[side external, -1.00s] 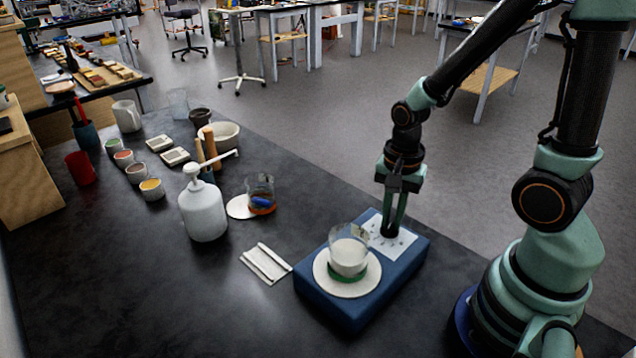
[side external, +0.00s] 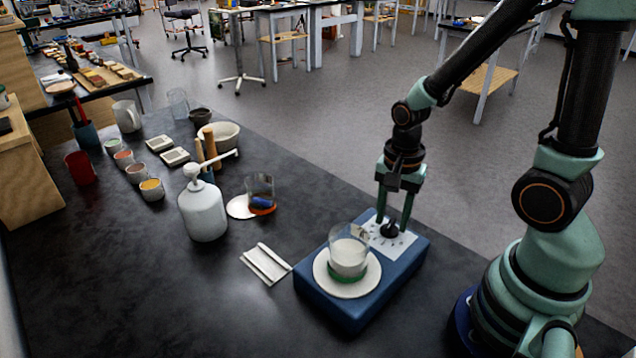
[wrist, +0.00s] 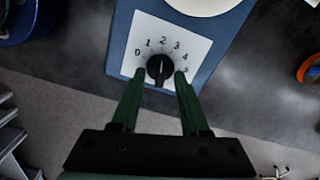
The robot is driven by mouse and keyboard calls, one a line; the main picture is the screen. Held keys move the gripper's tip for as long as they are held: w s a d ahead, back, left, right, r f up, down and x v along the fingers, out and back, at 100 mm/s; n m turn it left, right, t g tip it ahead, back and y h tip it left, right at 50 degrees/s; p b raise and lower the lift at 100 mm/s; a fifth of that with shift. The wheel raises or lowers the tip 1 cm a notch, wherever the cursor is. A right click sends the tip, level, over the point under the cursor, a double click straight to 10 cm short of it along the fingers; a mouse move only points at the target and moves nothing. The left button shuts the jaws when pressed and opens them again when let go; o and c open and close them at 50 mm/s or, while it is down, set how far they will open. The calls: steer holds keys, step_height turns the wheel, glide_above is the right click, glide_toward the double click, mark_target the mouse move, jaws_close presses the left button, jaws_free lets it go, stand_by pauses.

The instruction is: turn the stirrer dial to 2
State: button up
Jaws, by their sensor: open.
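The blue stirrer (side external: 345,312) stands on the dark bench, with a white panel and a black dial (side external: 390,230) at its back right. In the wrist view the dial (wrist: 160,70) sits among the printed numbers 0 to 5, and its light pointer mark appears to point up towards the 2. My gripper (side external: 393,223) is open and empty, its fingers pointing down on either side of the dial. In the wrist view my gripper's green fingers (wrist: 160,74) stand apart from the knob, with gaps on both sides; the right one partly covers the 5.
A glass beaker (side external: 348,255) with pale contents and a green base band stands on the stirrer's round white plate (side external: 340,288), close to my gripper.

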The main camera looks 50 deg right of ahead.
step_height(320, 180, up, 12)
stand_by(0.6)
step_height(320, 180, up, 6)
steer(key=n+t, duration=0.6)
steer(key=n, duration=0.9)
glide_above(392, 221)
steer(key=w+a, duration=0.3)
steer(key=shift+s+a, duration=0.2)
steer(key=shift+s, duration=0.05)
